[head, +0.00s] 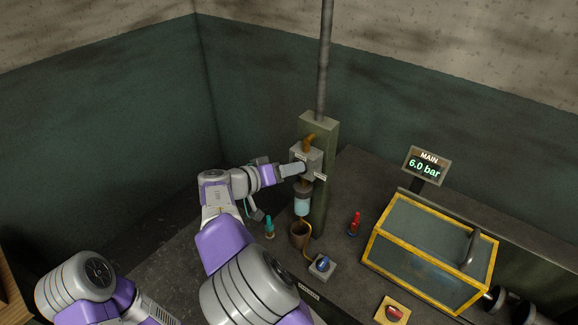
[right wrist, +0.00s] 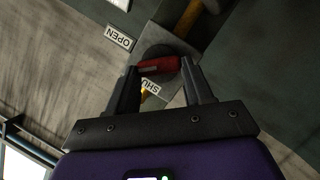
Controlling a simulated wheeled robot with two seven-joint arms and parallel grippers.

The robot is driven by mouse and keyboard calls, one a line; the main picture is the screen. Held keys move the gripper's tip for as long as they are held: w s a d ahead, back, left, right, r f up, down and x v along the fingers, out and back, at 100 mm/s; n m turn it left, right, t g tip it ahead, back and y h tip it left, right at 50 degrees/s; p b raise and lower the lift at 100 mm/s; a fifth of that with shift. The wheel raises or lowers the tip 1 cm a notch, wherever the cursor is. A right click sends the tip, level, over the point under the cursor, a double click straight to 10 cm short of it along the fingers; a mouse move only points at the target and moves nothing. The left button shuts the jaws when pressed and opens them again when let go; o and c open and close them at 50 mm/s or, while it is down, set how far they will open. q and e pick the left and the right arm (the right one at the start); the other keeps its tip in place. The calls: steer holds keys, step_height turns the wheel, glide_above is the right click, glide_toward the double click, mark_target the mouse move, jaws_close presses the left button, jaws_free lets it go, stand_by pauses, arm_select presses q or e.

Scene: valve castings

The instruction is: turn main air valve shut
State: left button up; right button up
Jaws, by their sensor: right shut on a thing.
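The main air valve is a grey block (head: 317,159) with brown pipe on a green post (head: 320,128). My right gripper (head: 292,169) reaches it from the left and covers the handle in the head view. In the right wrist view the red handle (right wrist: 158,65) lies between the fingers of my right gripper (right wrist: 159,75), which is shut on it. An OPEN label (right wrist: 118,38) sits to the upper left of the handle. A SHUT label (right wrist: 155,88), partly hidden, lies just below it. The display (head: 427,166) reads MAIN 6.0 bar. My left gripper is out of view.
A yellow-framed clear box (head: 430,254) stands on the bench at the right. A red-topped fitting (head: 354,224), a teal one (head: 269,227), a blue knob (head: 322,264) and a red button (head: 394,313) stand nearby. A clear-bowled filter (head: 302,206) hangs below the valve.

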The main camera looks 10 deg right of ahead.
steer(key=shift+w+a+f+n+g+h+p, duration=0.15)
steer(key=shift+n+h+p, duration=0.5)
steer(key=shift+n, duration=0.7)
steer(key=shift+d+f+n+g+h+p, duration=0.15)
steer(key=shift+n+h+p, duration=0.45)
steer(key=shift+n, duration=0.7)
steer(key=shift+w+a+f+n+g+h+p, duration=0.2)
steer(key=shift+n+h+p, duration=0.4)
steer(key=shift+n, duration=0.75)
steer(key=shift+s, duration=0.15)
steer(key=o, duration=1)
steer(key=shift+o, duration=0.2)
steer(key=shift+t, duration=0.3)
steer(key=b+v, duration=0.1)
steer(key=v, duration=0.6)
steer(key=shift+a, duration=0.25)
steer(key=shift+f, duration=0.1)
